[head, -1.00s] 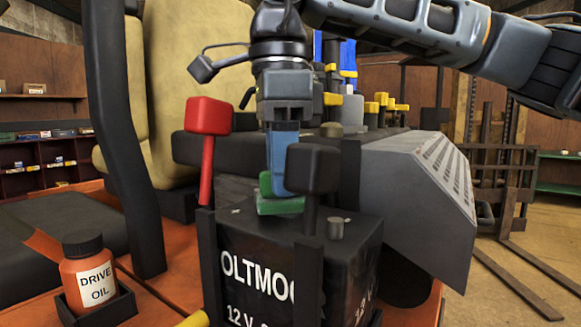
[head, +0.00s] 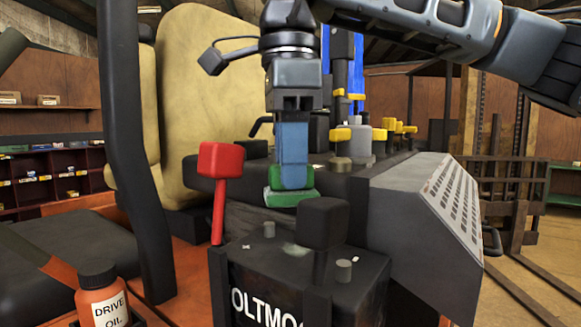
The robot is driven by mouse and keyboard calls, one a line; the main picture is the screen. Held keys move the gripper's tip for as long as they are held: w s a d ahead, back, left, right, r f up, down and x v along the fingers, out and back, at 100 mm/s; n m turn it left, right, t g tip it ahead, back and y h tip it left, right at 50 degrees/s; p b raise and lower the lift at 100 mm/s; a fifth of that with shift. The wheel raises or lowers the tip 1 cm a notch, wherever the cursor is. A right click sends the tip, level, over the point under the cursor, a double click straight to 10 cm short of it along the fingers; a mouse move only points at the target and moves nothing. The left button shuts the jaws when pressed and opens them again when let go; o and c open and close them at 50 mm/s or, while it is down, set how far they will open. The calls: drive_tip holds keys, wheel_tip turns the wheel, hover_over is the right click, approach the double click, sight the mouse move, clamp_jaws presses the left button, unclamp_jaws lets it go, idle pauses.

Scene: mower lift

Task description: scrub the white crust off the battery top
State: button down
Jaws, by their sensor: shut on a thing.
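The black battery (head: 258,275) stands in the lower middle of the head view, with lettering on its front. Its top carries a grey post at left (head: 269,229) and another at right (head: 344,268). A pale crust patch (head: 295,249) lies mid-top, with small white specks near the posts. My gripper (head: 291,160) points down with blue fingers shut on a green scrubber (head: 290,192). The scrubber appears above the rear of the battery top; I cannot tell whether it touches anything. A black-knobbed lever (head: 322,222) hides part of the top.
A red-knobbed lever (head: 221,165) stands left of the battery. A grey slotted cover (head: 415,225) is at right. An orange oil bottle (head: 103,297) sits at lower left. A tan seat (head: 205,100) and yellow-capped parts (head: 341,134) are behind.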

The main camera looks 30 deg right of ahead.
drive_tip(key=shift+r, duration=0.2)
drive_tip(key=shift+r+p, duration=0.9)
drive_tip(key=shift+r, duration=0.6)
drive_tip(key=shift+r, duration=0.1)
